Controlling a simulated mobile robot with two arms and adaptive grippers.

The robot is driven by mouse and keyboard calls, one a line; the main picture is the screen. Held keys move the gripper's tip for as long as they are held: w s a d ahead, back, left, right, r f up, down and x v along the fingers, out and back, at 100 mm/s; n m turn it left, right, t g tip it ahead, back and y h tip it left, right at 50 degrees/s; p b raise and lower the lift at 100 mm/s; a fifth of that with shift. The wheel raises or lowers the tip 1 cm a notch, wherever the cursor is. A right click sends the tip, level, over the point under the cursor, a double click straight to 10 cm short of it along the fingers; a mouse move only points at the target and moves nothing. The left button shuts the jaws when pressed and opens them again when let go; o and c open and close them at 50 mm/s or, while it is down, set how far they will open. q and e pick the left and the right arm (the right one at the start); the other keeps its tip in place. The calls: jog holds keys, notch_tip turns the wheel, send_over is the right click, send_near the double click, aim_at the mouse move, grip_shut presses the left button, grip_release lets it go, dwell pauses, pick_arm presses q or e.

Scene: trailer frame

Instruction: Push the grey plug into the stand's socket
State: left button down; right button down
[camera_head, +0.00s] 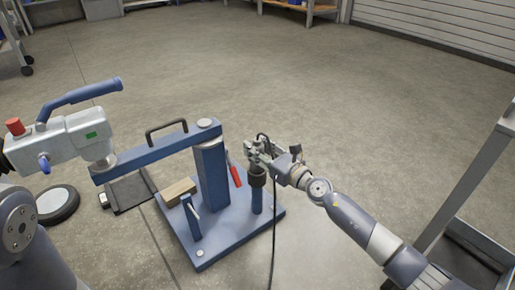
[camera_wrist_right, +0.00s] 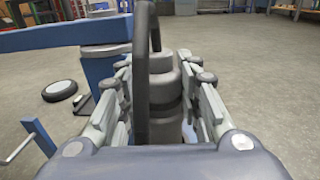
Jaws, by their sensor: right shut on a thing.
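The grey plug (camera_wrist_right: 163,72) is between the fingers of my right gripper (camera_head: 256,149), which is shut on it. In the right wrist view the fingers (camera_wrist_right: 160,100) lie on both sides of the plug, and a black cable loops in front of it. The stand (camera_head: 240,232) has a blue base and a short blue post topped by a dark round socket (camera_head: 257,177). In the head view the gripper is directly over this socket. The fingers largely hide the plug there, so I cannot tell how far it sits in.
A blue beam (camera_head: 150,155) runs left from the stand's thick column to a white unit (camera_head: 75,137) with a red knob. A wooden block (camera_head: 178,192) and a red-handled lever (camera_head: 235,176) are near the column. The cable (camera_head: 274,235) hangs to the floor.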

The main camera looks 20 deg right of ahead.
jog(key=shift+f+b, duration=1.3)
jog(key=shift+f, duration=0.15)
jog(key=c, duration=1.1)
grip_release()
jog(key=shift+r, duration=0.1)
jog(key=shift+s, duration=0.1)
jog(key=v, duration=1.1)
jog(key=shift+s+d, duration=0.25)
jog(key=shift+s, duration=0.05)
